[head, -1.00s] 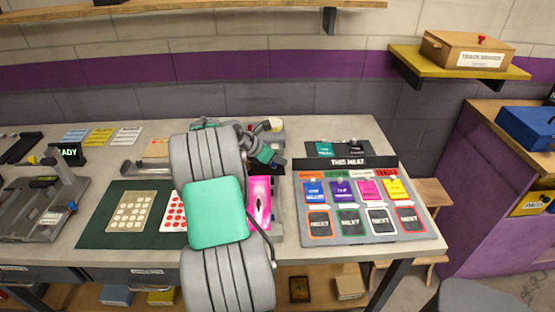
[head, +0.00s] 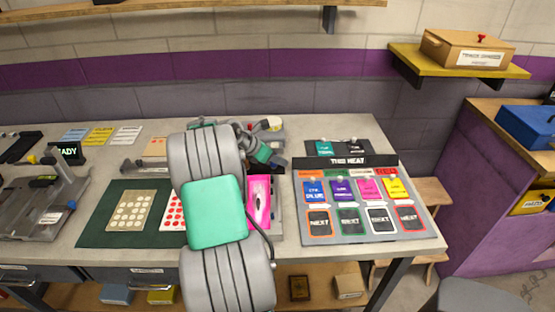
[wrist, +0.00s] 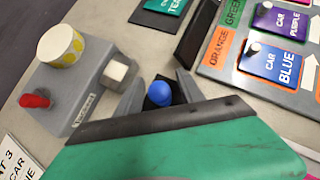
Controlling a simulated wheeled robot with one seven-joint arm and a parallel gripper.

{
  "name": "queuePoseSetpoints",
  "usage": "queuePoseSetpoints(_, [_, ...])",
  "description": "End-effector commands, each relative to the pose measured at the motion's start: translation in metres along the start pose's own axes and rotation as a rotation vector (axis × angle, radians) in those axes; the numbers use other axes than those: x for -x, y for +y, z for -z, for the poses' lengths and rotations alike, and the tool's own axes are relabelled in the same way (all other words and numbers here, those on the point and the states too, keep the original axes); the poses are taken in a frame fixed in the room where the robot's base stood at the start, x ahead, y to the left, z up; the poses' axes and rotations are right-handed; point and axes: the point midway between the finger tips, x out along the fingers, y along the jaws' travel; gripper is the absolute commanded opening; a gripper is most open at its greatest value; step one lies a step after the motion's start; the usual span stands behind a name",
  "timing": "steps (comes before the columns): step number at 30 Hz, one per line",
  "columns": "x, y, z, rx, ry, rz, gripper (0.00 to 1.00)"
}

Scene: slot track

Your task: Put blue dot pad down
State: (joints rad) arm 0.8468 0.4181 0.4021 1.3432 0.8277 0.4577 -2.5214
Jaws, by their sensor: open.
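My gripper (wrist: 159,88) is open, with its two grey fingers apart on either side of a small blue rounded knob (wrist: 162,93) on a dark base. I cannot tell whether the fingers touch it. No pad marked with blue dots can be made out for certain; the blue knob may be part of it. In the head view my arm covers the middle of the bench. A cream-dotted sheet (head: 132,213) and a red-dotted sheet (head: 172,211), partly behind my arm, lie on the dark green mat (head: 94,227).
A grey block with a yellow-dotted white cup (wrist: 59,46) and a red knob (wrist: 36,100) stands left of my gripper. The "THIS HEAT" board (head: 345,162) with coloured car cards lies to the right.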

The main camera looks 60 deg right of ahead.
Motion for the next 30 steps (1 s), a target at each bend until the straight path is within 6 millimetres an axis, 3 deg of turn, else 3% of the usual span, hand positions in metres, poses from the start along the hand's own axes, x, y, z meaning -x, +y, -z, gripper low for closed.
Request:
queuePoseSetpoints(12, [0.099, 0.001, 0.000, 0.001, 0.000, -0.004, 0.45])
queuePoseSetpoints(20, [0.119, 0.003, 0.004, -0.019, 0.008, -0.016, 0.45])
queuePoseSetpoints(23, [0.151, 0.014, 0.027, -0.122, 0.065, -0.089, 0.45])
queuePoseSetpoints(25, [0.191, 0.021, 0.060, -0.252, 0.157, -0.162, 0.45])
queuePoseSetpoints(28, [0.260, 0.016, 0.124, -0.471, 0.354, -0.229, 0.45])
queuePoseSetpoints(30, [0.305, -0.004, 0.169, -0.615, 0.506, -0.222, 0.45])
